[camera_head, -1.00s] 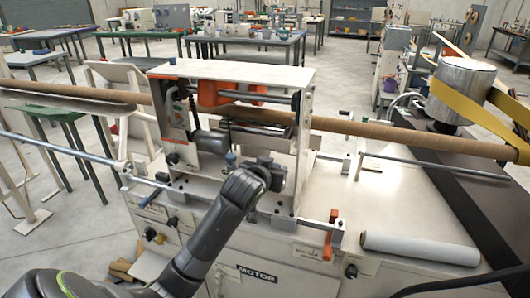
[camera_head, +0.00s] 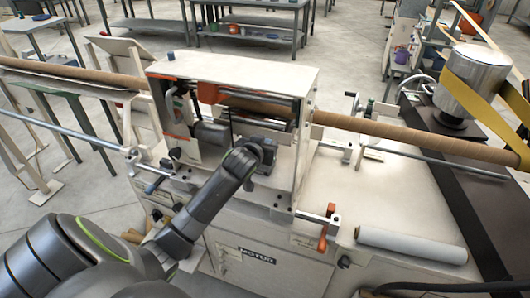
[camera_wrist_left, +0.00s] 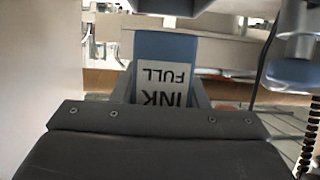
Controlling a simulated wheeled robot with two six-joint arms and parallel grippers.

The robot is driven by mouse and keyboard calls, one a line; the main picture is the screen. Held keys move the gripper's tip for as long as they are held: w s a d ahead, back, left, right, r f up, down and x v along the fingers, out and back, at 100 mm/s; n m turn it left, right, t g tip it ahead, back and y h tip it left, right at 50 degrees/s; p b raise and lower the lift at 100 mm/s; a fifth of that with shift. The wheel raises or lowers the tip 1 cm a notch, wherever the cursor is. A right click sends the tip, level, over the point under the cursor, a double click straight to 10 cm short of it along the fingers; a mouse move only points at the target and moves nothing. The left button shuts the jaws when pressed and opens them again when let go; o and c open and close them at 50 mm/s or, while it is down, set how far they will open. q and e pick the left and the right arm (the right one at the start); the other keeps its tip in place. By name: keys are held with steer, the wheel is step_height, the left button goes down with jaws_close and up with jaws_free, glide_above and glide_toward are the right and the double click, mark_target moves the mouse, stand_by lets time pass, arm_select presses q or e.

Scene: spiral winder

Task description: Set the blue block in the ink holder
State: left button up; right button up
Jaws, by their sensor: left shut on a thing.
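The blue block (camera_wrist_left: 165,48) shows in the left wrist view, with a white label reading "INK FULL" upside down. My left gripper (camera_wrist_left: 163,96) is shut on it, with a grey finger on each side. In the head view my left gripper (camera_head: 262,158) is at the open front of the cream winding machine (camera_head: 240,70). Its fingertips and the block are hidden there behind the wrist and arm. I cannot make out the ink holder clearly in either view. My right gripper is not in view.
A long brown tube (camera_head: 410,137) runs through the machine. A small blue piece (camera_head: 171,56) sits on the machine's top. An orange handle (camera_head: 325,232) and a white roll (camera_head: 412,245) lie to the right. A blue knob (camera_wrist_left: 290,72) is close at right in the wrist view.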

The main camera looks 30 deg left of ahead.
arm_select(q)
steer(key=shift+f, duration=1.85)
steer(key=o, duration=1)
steer(key=shift+f, duration=0.15)
steer(key=shift+o, duration=0.2)
steer(key=shift+r, duration=0.25)
steer(key=shift+s+d, duration=0.1)
steer(key=shift+s, duration=0.2)
steer(key=v, duration=1.1)
steer(key=shift+s+b, duration=0.25)
steer(key=shift+b, duration=0.2)
